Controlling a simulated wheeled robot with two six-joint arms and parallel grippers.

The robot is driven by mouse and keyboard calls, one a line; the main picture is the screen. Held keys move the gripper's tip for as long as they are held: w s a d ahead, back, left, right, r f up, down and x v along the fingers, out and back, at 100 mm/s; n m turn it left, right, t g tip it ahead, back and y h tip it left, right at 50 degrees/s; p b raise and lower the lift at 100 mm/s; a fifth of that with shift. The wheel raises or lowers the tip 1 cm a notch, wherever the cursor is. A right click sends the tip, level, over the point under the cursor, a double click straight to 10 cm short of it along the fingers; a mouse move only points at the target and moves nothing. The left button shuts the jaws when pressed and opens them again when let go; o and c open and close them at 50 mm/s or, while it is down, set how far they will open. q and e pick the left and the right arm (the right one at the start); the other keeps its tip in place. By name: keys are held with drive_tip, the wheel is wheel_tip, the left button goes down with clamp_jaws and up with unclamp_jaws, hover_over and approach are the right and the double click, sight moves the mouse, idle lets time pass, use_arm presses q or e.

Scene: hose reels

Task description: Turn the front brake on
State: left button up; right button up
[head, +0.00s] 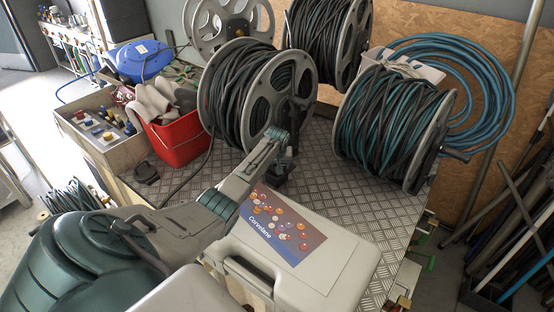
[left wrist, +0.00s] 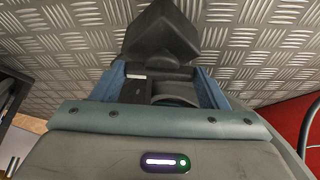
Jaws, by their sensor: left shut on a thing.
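A hose reel (head: 281,98) with grey flanges and wound black hose stands at the centre of the head view, with a black support (head: 294,107) on its near side. My left gripper (head: 278,138) is low in front of this reel, at the black part by the support. In the left wrist view my left gripper (left wrist: 162,88) has its blue fingers on either side of a black blocky part (left wrist: 160,38), and it is shut on it. That part looks like the brake; its setting cannot be told. My right gripper is in neither view.
A pale case (head: 345,262) lies close below my left arm. A red bucket (head: 178,146) with gloves stands left of the reel. Another hose reel (head: 392,125) stands to the right. Bare metal tread plate (head: 345,190) lies between it and the case.

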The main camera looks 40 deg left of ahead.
use_arm(q)
drive_tip(key=shift+a+r+m+t+p, duration=0.15)
drive_tip(key=shift+m+t+p, duration=0.15)
drive_tip(key=shift+m, duration=0.7)
drive_tip(key=shift+m+h, duration=0.5)
drive_tip(key=shift+m, duration=0.4)
drive_tip(key=shift+a+m+t+h+b, duration=0.1)
drive_tip(key=shift+m+t+h+b, duration=0.45)
drive_tip(key=shift+m, duration=1.25)
drive_tip(key=shift+c, duration=0.2)
drive_tip(key=shift+o, duration=0.2)
drive_tip(key=shift+h, duration=0.25)
drive_tip(key=o, duration=1)
drive_tip(key=shift+c, duration=0.2)
drive_tip(key=shift+s, duration=0.1)
